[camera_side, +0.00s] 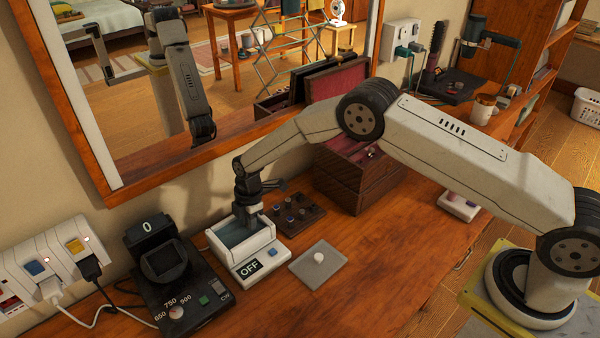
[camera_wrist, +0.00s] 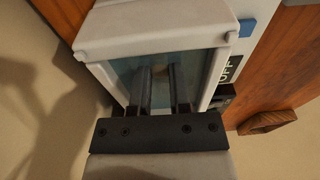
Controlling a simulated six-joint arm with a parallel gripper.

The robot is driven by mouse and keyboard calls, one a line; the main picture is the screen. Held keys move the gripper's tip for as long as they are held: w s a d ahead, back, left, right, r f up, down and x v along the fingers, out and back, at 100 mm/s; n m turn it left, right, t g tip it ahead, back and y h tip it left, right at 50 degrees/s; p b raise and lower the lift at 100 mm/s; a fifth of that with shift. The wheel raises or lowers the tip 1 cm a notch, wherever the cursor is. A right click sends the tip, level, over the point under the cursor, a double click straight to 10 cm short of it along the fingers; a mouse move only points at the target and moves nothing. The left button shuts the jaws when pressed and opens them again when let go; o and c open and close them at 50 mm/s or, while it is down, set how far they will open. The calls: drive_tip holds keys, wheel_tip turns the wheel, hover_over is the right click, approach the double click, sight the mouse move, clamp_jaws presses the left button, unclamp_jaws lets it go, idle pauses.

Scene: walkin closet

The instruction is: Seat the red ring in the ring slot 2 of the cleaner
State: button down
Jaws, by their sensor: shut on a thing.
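The cleaner (camera_side: 243,252) is a white box with an open water-filled basin and a label reading OFF, standing on the wooden top left of centre. In the wrist view its white rim (camera_wrist: 155,45) frames the blue-grey basin. My gripper (camera_side: 247,222) points down over the basin, its fingers reaching into the opening. In the wrist view the two dark fingers (camera_wrist: 162,75) are close together with a narrow gap. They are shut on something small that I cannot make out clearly. The red ring is not plainly visible in either view, and the ring slots are hidden.
A dark tray with several small rings (camera_side: 295,214) stands just behind the cleaner. A grey pad (camera_side: 317,267) with a white ball lies to its right. A black dial device (camera_side: 182,292) stands at its left. A dark wooden jewellery box (camera_side: 358,178) stands behind, under my arm.

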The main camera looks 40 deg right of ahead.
drive_tip(key=shift+f, duration=0.1)
drive_tip(key=shift+c, duration=2.4)
unclamp_jaws()
wheel_tip(320, 180, up, 8)
drive_tip(key=d, duration=0.1)
drive_tip(key=shift+f, duration=0.15)
